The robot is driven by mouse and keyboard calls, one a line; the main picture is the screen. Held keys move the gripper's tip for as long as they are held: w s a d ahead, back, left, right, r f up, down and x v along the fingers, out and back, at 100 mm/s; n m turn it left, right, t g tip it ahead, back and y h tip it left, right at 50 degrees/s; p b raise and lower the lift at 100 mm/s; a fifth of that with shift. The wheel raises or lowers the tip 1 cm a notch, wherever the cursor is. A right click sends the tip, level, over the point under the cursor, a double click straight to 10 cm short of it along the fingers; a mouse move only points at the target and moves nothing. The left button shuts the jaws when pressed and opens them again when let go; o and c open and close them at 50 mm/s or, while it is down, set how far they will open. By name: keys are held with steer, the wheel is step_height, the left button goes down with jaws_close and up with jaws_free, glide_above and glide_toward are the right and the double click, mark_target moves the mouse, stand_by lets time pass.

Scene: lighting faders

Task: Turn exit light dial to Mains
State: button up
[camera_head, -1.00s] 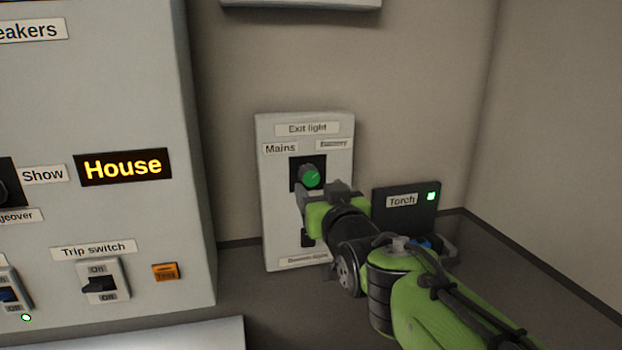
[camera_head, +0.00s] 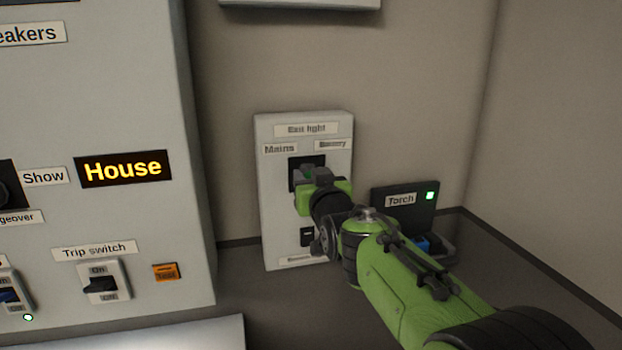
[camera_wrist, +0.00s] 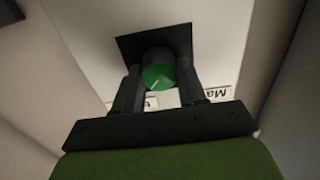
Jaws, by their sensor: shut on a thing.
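The exit light dial (camera_wrist: 158,74) is a green-faced knob with a white pointer line, set on a black square plate. In the head view the dial (camera_head: 309,172) is largely hidden behind my gripper. My gripper (camera_wrist: 160,80) is shut on the dial, one finger on each side. The exit light box (camera_head: 275,210) is white. Its Mains label (camera_head: 280,149) is at upper left and its Battery label (camera_head: 332,145) at upper right. The pointer's exact heading relative to these labels is hard to tell.
A dark Torch unit (camera_head: 404,202) with a lit green light stands just right of the box, close to my arm. A large grey panel (camera_head: 140,215) with a House display (camera_head: 123,168) and a trip switch (camera_head: 102,283) is at left.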

steer(key=shift+n, duration=0.3)
steer(key=n+b, duration=0.2)
steer(key=n, duration=0.3)
steer(key=n+b, duration=0.2)
steer(key=n, duration=0.4)
steer(key=n+b, duration=0.3)
steer(key=n, duration=0.3)
steer(key=shift+a+f, duration=0.25)
steer(key=shift+f, duration=0.05)
steer(key=shift+n, duration=0.3)
steer(key=o, duration=1.1)
steer(key=shift+s, duration=0.1)
steer(key=shift+c, duration=0.2)
steer(key=shift+r, duration=0.1)
